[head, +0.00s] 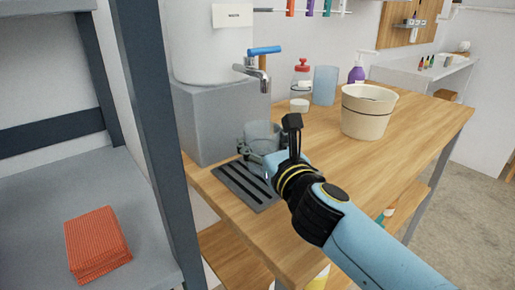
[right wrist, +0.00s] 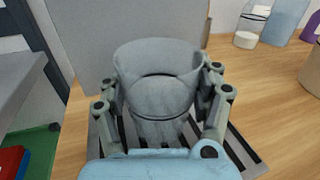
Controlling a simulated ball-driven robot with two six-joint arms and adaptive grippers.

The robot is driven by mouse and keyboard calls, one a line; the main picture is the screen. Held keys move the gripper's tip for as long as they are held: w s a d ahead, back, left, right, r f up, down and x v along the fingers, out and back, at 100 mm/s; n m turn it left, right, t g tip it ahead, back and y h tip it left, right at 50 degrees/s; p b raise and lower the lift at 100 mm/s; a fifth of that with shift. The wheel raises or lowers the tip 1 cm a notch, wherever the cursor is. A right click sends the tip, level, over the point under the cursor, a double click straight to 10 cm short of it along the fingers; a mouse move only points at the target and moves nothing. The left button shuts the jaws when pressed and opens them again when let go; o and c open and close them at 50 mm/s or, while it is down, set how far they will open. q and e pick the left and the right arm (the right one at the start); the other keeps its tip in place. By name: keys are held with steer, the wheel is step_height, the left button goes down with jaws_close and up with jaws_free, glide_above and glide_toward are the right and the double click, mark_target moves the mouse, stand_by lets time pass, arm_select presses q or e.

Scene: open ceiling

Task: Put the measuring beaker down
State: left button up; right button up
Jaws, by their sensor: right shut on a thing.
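The measuring beaker (head: 260,134), a clear grey cup with a wide rim, is upright over the dark slotted drip tray (head: 236,182) in the head view. It also shows in the middle of the right wrist view (right wrist: 158,92). My right gripper (head: 266,157) is shut around it, with a finger on each side of its body. The tray's slots show through and around the beaker's lower part. The fingers partly hide its base, so I cannot tell whether it touches the tray. My left gripper is not in view.
A grey block (head: 208,120) bearing a white water container (head: 210,45) with a blue-handled tap (head: 262,60) stands behind the tray. A cream bucket (head: 366,112), red-capped bottle (head: 302,80) and blue tumbler (head: 325,86) stand further back. A shelf post (head: 155,130) rises at left.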

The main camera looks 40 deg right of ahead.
steer(key=shift+s+d+r, duration=0.1)
steer(key=shift+s+d, duration=0.05)
steer(key=shift+s, duration=0.1)
steer(key=shift+f, duration=0.2)
steer(key=o, duration=0.9)
steer(key=shift+w, duration=0.1)
steer(key=shift+c, duration=0.2)
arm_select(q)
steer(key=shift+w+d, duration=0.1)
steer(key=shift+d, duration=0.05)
arm_select(e)
steer(key=shift+o, duration=0.7)
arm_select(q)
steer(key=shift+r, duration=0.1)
arm_select(e)
steer(key=shift+r, duration=0.15)
steer(key=b+v, duration=0.2)
steer(key=v, duration=0.9)
steer(key=shift+b, duration=0.35)
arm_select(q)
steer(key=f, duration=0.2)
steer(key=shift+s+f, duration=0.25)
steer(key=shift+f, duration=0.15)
arm_select(e)
steer(key=shift+s+a, duration=0.3)
steer(key=shift+s, duration=0.25)
